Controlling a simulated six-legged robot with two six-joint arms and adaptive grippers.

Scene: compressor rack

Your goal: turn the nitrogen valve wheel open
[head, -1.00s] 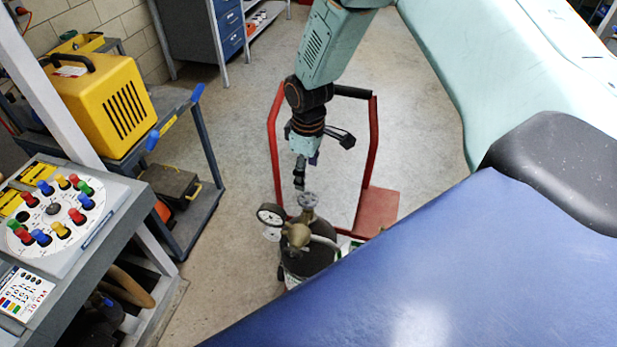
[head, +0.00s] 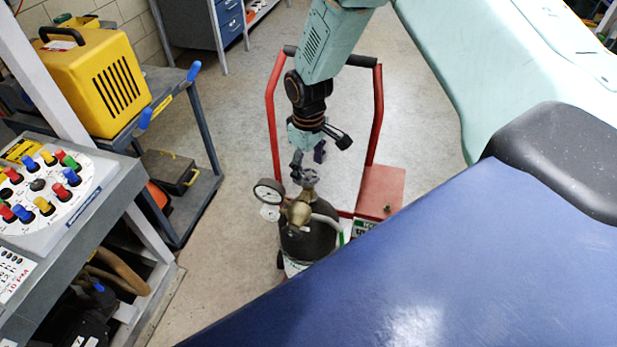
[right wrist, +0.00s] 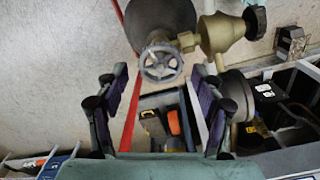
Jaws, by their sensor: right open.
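The nitrogen valve wheel is a small grey spoked handwheel (head: 306,178) on top of a dark gas cylinder (head: 310,243), beside a brass regulator (head: 297,211). My right gripper (head: 309,160) is open at the wheel, its fingers partly overlapping it in the head view. In the right wrist view, the wheel (right wrist: 161,63) shows between and just beyond the tips of my open right gripper (right wrist: 160,78). There is a visible gap on both sides, and nothing is held. I cannot tell the exact depth between tips and wheel. My left gripper is not in view.
A round gauge (head: 268,193) sticks out left of the regulator. A red cart frame (head: 377,115) stands around the cylinder. A blue-grey trolley (head: 206,135) with a yellow case (head: 98,82) and a control panel (head: 88,200) stand left. Floor between them is clear.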

